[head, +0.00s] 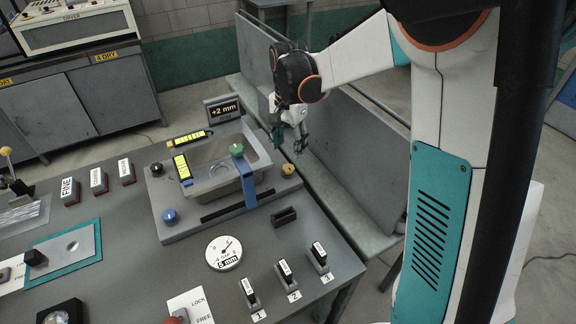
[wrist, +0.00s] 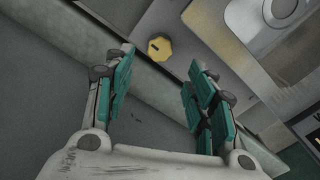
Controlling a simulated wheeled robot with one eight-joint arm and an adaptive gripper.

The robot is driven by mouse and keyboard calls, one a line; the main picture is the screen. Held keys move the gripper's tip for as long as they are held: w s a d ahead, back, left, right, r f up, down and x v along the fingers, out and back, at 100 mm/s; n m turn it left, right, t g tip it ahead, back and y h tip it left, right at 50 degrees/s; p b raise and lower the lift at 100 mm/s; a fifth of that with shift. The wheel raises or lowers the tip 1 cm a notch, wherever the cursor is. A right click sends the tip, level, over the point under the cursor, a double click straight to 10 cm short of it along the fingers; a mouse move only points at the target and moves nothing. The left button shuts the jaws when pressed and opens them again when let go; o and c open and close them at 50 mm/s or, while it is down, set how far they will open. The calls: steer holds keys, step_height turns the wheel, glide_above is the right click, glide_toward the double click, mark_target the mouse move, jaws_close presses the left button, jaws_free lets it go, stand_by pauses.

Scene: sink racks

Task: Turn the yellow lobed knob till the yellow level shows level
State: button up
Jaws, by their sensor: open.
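The yellow lobed knob (head: 288,169) sits at the right corner of the grey sink plate in the head view. It also shows in the wrist view (wrist: 159,48), just beyond and between my fingertips. My gripper (head: 290,148) is open and empty, apart from the knob. Its two teal-padded fingers (wrist: 158,75) are spread wide in the wrist view. Two yellow levels lie on the sink rim, one at the back (head: 193,137) and one at the left (head: 182,167); their bubbles are too small to read. A display (head: 223,109) behind the sink reads +2 mm.
Green (head: 236,150), black (head: 156,169) and blue (head: 169,215) knobs are around the sink basin (head: 215,150). A blue strip (head: 247,188) crosses its front right. A dial (head: 223,252) and several labelled blocks stand on the bench nearer me. A grey ledge (head: 345,215) runs along the right.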

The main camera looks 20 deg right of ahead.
mark_target(288, 167)
step_height(288, 167, down, 8)
steer(key=shift+r+b, duration=0.1)
steer(key=shift+b, duration=1.05)
